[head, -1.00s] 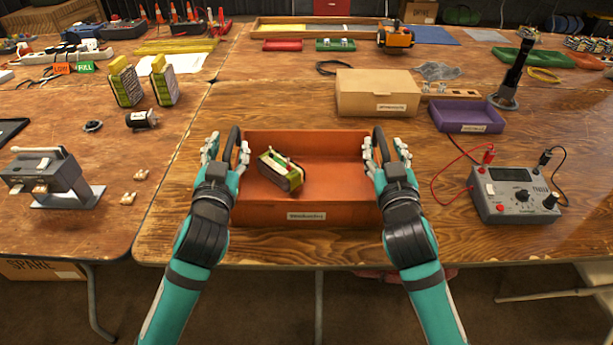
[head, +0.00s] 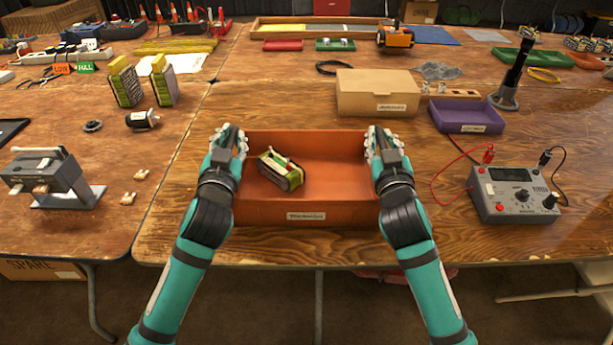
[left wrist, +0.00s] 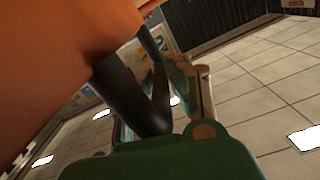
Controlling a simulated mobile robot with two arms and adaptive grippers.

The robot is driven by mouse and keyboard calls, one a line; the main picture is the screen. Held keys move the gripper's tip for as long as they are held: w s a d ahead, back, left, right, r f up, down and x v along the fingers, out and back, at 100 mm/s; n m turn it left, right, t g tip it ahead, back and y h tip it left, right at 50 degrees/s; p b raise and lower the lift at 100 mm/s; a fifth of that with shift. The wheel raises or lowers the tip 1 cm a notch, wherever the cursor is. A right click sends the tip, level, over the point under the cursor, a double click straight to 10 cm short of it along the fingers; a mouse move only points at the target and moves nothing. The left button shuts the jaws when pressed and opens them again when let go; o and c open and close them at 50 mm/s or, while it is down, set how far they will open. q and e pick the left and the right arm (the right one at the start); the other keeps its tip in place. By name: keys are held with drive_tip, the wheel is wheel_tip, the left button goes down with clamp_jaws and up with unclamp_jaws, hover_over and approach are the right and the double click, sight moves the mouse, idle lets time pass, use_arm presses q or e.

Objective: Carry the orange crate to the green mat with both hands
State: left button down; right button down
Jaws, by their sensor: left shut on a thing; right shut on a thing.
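The orange crate (head: 345,212) sits on the wooden table directly before me, with a white label on its front wall. A green-and-yellow block-like pack (head: 281,172) lies tilted inside it, toward the left. My left gripper (head: 229,143) is shut on the crate's left side. My right gripper (head: 383,145) is shut on its right side. The fingers largely hide the grasped parts. In the left wrist view, the crate's orange wall (left wrist: 50,75) fills the upper left beside dark parts. I cannot make out a green mat in these views.
A cardboard box (head: 378,97) and a purple tray (head: 466,117) stand behind the crate. A grey meter (head: 515,196) with red and black leads is to its right. A grey clamp-like device (head: 50,178) is on the left table. Bare wood separates these from the crate.

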idle(0.4)
